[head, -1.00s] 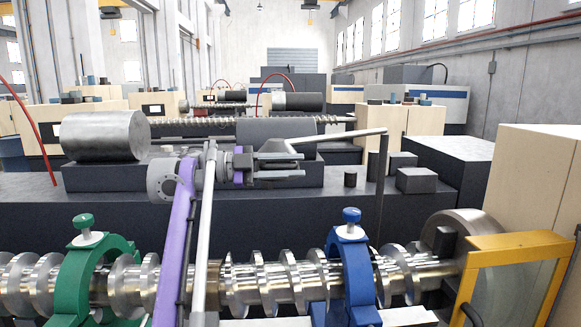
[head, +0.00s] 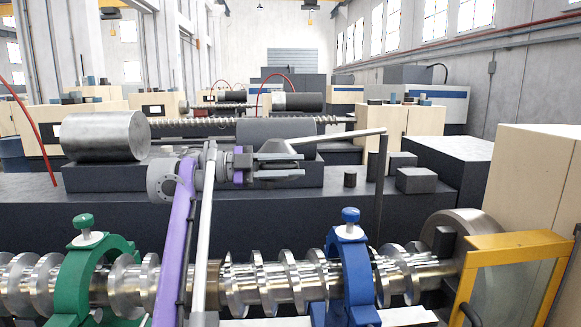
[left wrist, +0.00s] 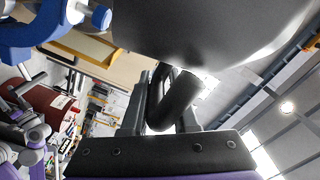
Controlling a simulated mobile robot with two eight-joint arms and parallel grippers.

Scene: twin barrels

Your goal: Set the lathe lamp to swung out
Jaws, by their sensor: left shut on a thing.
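The lathe lamp has a dark upright post (head: 380,190) right of centre. Its pale grey arm (head: 340,138) reaches left from the post top to a grey cone-shaped lamp head (head: 279,147) above the shaft. In the left wrist view the lamp head (left wrist: 215,30) fills the top, with a dark round handle (left wrist: 176,100) below it. My left gripper (head: 290,168) is at the lamp head, its fingers on both sides of the handle and shut on it. It also shows in the left wrist view (left wrist: 172,112). My right gripper is not in view.
A shiny screw-like shaft (head: 280,283) runs across the front, with a green steady ring (head: 75,275) and a blue one (head: 350,275). A yellow-framed guard (head: 515,240) and beige cabinet (head: 535,185) stand at the right. Dark blocks (head: 416,181) sit behind the post.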

